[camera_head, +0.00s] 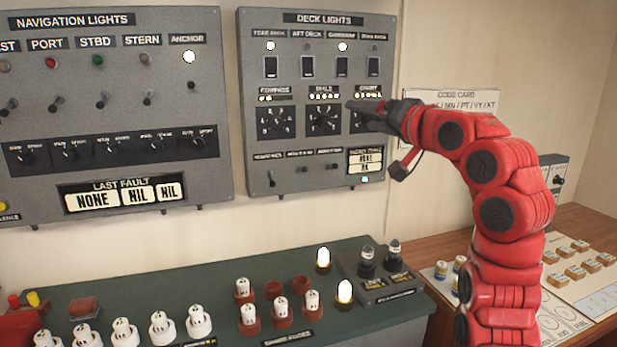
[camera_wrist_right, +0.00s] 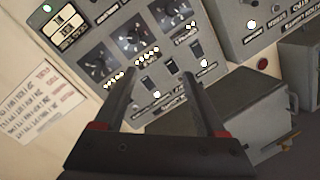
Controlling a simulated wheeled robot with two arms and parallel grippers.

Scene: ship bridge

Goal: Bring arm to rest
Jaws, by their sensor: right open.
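My right arm (camera_head: 497,190), red and jointed, rises from the lower right and bends left toward the wall. Its dark right gripper (camera_head: 365,108) is in front of the right-hand rotary knob of the deck lights panel (camera_head: 311,185) and partly hides it. In the wrist view the two fingers of my right gripper (camera_wrist_right: 158,76) stand apart with nothing between them. That view shows the deck lights panel (camera_wrist_right: 92,38) tilted beyond the fingers. I cannot tell whether a fingertip touches the panel. My left gripper is not in view.
The navigation lights panel (camera_head: 110,115) hangs at the left. Below is a green console (camera_head: 215,265) with several white pegs and two dark knobs (camera_head: 380,262). A code card (camera_head: 455,98) is on the wall behind my arm. A wooden desk (camera_head: 590,225) holds a board with small blocks.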

